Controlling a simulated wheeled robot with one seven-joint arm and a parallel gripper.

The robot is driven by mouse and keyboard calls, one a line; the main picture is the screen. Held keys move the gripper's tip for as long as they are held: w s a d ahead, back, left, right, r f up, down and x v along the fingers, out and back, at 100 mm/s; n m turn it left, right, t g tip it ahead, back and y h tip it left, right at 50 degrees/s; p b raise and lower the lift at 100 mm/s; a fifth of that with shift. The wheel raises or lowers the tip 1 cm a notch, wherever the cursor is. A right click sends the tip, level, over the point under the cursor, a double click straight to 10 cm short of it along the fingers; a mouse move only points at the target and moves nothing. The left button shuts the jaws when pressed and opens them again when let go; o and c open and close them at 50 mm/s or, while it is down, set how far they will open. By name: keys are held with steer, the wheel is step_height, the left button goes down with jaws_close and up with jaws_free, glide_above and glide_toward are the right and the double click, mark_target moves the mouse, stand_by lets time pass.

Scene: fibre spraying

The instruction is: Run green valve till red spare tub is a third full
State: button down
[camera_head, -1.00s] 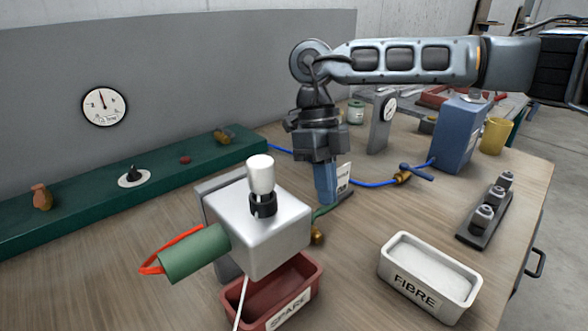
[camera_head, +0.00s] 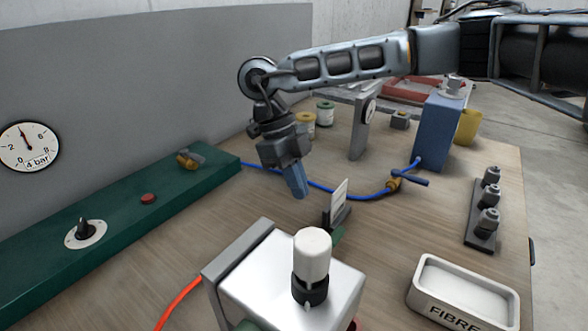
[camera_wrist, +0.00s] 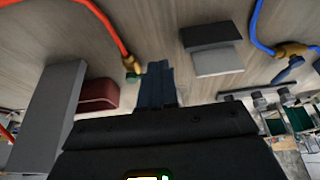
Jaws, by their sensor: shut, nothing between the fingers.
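My gripper (camera_head: 300,195) is shut and empty, pointing down above the bench behind the silver box. Its closed fingers (camera_wrist: 156,68) also show in the wrist view. The green valve has a brass body (camera_wrist: 134,66) and a green handle (camera_wrist: 132,79). In the wrist view it sits on the red hose, just left of my fingertips. In the head view only its green handle (camera_head: 339,235) shows beside the box. The red spare tub (camera_wrist: 99,94) shows in the wrist view, left of my fingers. Its fill level is hidden. In the head view only a sliver of it shows.
The silver box (camera_head: 260,262) with a white-capped knob (camera_head: 312,255) blocks the near view. A card stand (camera_head: 338,205) is close right of my gripper. A blue-handled valve (camera_head: 393,184) sits on the blue hose (camera_head: 350,197). The fibre tub (camera_head: 465,290) is front right. The gauge (camera_head: 29,146) hangs left.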

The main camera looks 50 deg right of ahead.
steer(key=x, duration=0.5)
steer(key=shift+s+a+f+p, duration=0.1)
steer(key=shift+p, duration=0.3)
steer(key=shift+s+p, duration=0.7)
steer(key=shift+s, duration=1.25)
steer(key=shift+f, duration=0.1)
